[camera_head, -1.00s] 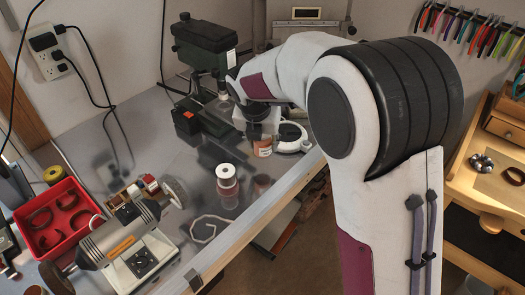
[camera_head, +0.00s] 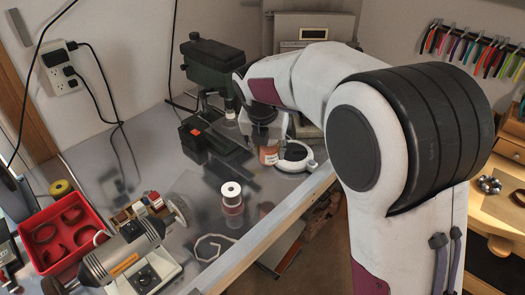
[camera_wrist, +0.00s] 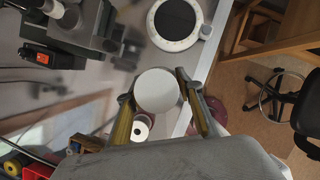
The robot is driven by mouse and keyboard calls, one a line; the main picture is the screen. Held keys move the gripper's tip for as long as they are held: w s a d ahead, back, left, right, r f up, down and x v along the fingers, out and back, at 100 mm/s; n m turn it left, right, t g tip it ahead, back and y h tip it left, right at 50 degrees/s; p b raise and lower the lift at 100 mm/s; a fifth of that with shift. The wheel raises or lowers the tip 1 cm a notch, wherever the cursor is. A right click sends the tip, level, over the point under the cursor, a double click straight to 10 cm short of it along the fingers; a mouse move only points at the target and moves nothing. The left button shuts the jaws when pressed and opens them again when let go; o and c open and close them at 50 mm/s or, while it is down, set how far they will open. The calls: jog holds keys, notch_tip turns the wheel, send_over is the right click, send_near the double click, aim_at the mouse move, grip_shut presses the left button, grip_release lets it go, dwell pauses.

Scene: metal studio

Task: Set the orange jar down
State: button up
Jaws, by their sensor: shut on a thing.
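The orange jar (camera_head: 268,155) has a white lid, which shows from above in the wrist view (camera_wrist: 157,91). My gripper (camera_wrist: 160,98) is shut on the jar, one finger on each side of it. The jar looks roughly upright. My wrist hides its upper part in the head view.
A white round device with a black disc (camera_head: 293,157) stands right of the jar. A dark green drill press (camera_head: 212,70) is behind. A red tray (camera_head: 60,235) and grey motor (camera_head: 125,250) are at left. The worktop's edge is close right.

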jog(key=s+a+n+y, duration=0.1)
jog(key=a+n, duration=0.2)
jog(key=a, duration=2.1)
jog(key=shift+s+r, duration=0.15)
jog(key=shift+s, duration=0.1)
jog(key=shift+f, duration=3.1)
jog(key=shift+f, duration=1.85)
